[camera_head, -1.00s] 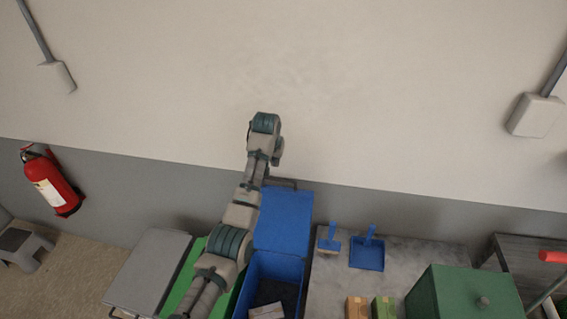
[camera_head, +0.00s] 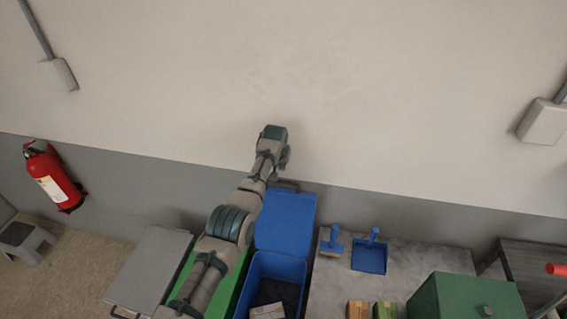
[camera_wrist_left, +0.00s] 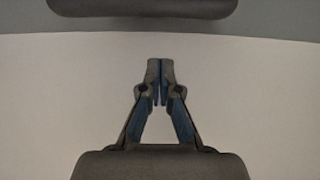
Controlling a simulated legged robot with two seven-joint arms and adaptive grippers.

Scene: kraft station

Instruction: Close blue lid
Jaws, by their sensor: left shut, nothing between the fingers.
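The blue lid (camera_head: 286,222) stands open at the back of the blue box (camera_head: 256,284) in the head view, leaned up toward the wall. The box is open at the top, with dark contents and a small pale carton (camera_head: 267,311) inside. My left arm reaches up past the left side of box and lid, its wrist above the lid's top edge against the wall. In the head view the fingers are not clearly visible. In the left wrist view my left gripper (camera_wrist_left: 159,82) is shut and empty, with pale wall behind it. My right gripper is not in view.
A grey table surface (camera_head: 336,284) right of the box holds a blue brush (camera_head: 331,242), a blue dustpan (camera_head: 370,254), small cartons (camera_head: 385,310) and a green container (camera_head: 462,298). A grey-lidded green box (camera_head: 152,266) stands left. A red extinguisher (camera_head: 52,178) hangs on the wall.

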